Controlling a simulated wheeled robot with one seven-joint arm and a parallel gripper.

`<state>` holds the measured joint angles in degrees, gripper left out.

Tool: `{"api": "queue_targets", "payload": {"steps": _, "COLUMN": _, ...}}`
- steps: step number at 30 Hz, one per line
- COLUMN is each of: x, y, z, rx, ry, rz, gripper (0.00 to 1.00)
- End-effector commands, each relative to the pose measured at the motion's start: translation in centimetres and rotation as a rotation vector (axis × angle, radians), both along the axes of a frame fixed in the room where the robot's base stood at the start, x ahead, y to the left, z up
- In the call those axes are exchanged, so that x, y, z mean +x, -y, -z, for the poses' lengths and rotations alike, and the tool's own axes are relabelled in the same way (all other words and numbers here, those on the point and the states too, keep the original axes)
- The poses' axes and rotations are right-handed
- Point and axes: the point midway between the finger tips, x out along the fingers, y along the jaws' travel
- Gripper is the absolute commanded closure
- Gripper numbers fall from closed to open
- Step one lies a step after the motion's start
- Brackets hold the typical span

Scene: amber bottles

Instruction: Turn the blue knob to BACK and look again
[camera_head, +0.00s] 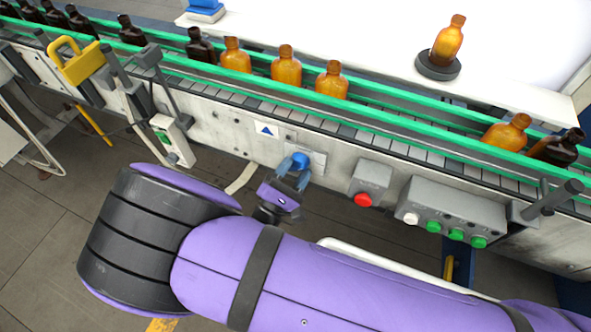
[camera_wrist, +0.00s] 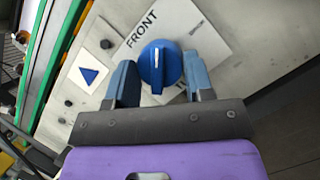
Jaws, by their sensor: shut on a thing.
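The blue knob (camera_head: 300,159) sits on a pale plate on the front side of the conveyor. The plate (camera_wrist: 190,30) reads FRONT at the knob's upper left; I cannot read a BACK label. My gripper (camera_head: 293,172) is at the knob, its two blue-grey fingers (camera_wrist: 160,78) on either side of it, shut on it. Fingers and knob hide part of the plate.
Amber bottles (camera_head: 286,66) and dark bottles stand on the conveyor between green rails (camera_head: 390,119). One amber bottle (camera_head: 449,40) stands on a dark round disc (camera_head: 438,66) behind it. A red button (camera_head: 363,200) and a grey button box (camera_head: 440,213) project right of the knob.

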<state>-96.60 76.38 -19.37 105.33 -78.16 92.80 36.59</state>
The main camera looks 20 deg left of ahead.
Motion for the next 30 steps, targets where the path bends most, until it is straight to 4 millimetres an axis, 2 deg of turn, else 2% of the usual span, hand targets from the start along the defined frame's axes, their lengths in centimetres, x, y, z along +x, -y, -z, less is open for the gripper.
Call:
{"api": "queue_targets", "payload": {"steps": 18, "x": -0.06, "y": -0.42, "z": -0.24, "rx": 0.547, "ry": -0.004, "rz": -0.002, "gripper": 0.76}}
{"api": "queue_targets", "payload": {"steps": 30, "x": -0.05, "y": -0.44, "z": -0.33, "rx": 0.724, "ry": -0.003, "rz": -0.002, "gripper": 0.76}}
